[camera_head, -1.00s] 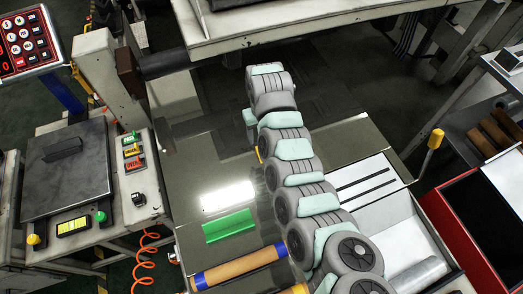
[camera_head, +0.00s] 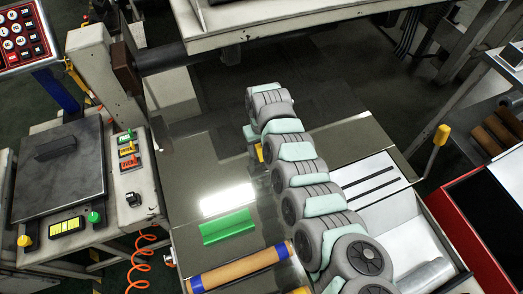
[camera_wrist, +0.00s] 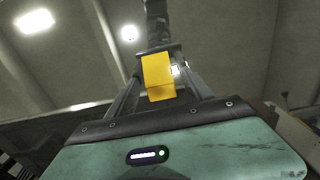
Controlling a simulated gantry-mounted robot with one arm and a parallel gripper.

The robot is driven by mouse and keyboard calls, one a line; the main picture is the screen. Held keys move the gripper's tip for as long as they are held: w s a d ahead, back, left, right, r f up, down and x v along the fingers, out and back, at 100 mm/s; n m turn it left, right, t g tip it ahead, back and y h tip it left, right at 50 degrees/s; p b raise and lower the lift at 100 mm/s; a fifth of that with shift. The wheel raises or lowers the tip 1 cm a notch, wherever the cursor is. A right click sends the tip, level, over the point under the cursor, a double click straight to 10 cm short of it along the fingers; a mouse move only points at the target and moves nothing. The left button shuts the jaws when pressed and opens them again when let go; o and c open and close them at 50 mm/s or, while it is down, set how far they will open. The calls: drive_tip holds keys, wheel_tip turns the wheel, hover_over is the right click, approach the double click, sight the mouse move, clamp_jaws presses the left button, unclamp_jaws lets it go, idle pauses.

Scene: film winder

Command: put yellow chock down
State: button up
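The yellow chock (camera_wrist: 158,77) is seen close up in the wrist view, between the two grey fingers of my gripper (camera_wrist: 158,92), which look shut on it. In the head view only a small yellow piece (camera_head: 259,153) shows at the left edge of my arm, over the grey table top (camera_head: 180,215); it looks like the same chock. My gripper is mostly hidden behind my arm links there. I cannot tell whether the chock touches a surface.
A green block (camera_head: 228,226) and an orange-brown roll with blue ends (camera_head: 240,268) lie on the table left of my arm. A dark roller (camera_head: 160,60) is at upper left. A button console (camera_head: 130,165) stands at left, and a red-edged box (camera_head: 485,225) at right.

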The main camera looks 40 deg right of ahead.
clamp_jaws()
idle(0.4)
